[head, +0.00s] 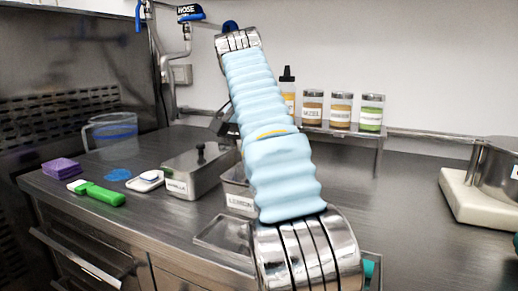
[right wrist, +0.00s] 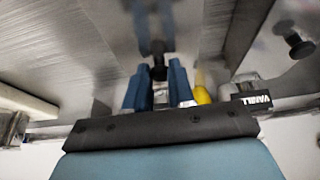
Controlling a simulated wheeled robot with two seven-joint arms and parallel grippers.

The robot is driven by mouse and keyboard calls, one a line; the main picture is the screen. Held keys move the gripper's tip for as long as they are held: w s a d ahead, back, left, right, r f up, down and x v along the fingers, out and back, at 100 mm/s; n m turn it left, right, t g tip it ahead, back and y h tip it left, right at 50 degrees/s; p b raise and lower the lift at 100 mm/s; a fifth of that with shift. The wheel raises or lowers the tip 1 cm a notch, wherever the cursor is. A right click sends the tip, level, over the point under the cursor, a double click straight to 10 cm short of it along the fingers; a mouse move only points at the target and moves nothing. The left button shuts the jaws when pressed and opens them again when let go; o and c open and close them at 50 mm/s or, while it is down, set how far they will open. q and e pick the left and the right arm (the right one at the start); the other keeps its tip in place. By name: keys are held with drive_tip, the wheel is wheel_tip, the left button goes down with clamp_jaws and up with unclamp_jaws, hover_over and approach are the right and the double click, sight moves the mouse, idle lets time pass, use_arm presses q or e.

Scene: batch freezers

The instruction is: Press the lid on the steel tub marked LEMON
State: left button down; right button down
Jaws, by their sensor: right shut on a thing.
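The steel tub marked LEMON (head: 236,186) stands on the counter just right of the VANILLA tub. Its right part is hidden behind my right arm, and its top looks open. A flat steel lid (head: 215,236) shows in front of it, partly hidden by the same arm; whether it touches the counter is unclear. In the right wrist view my right gripper (right wrist: 159,88) is shut on a black knob (right wrist: 158,71) above a shiny steel surface that mirrors the blue fingers. That gripper is hidden in the head view. My left gripper is in neither view.
The lidded VANILLA tub (head: 190,172) stands close left of LEMON. A green-handled tool (head: 100,193), purple block (head: 61,168) and clear jug (head: 110,131) are farther left. Jars (head: 341,110) stand on a rear shelf. A steel pot (head: 497,165) is at right.

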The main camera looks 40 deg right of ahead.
idle(0.4)
drive_tip(key=c, duration=0.9)
unclamp_jaws()
drive_tip(key=shift+o, duration=0.6)
drive_tip(key=o, duration=0.4)
drive_tip(key=shift+c, duration=0.2)
clamp_jaws()
drive_tip(key=shift+a+f, duration=0.1)
drive_tip(key=shift+f, duration=0.05)
